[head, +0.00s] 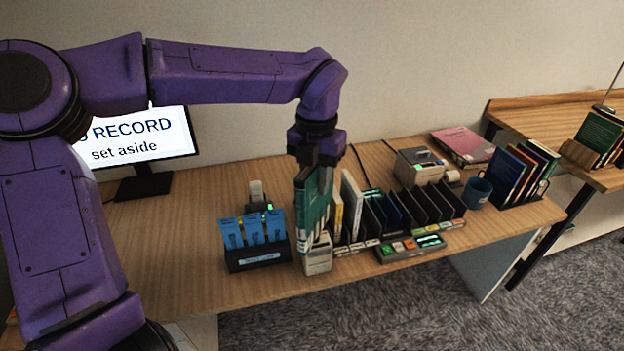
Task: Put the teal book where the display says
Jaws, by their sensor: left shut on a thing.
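The teal book (312,208) hangs upright under my left gripper (319,160), which is shut on its top edge. The display (145,140) stands at the back left. Its visible text ends in "RECORD" with "set aside" below. My left arm hides the start of the top line. My right gripper is not in view.
Black slots (420,205) hold a white book (352,203) and others at the left end. A blue-card holder (257,260) stands left of the book. A printer (420,167), blue mug (477,193) and book rack (525,195) are right.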

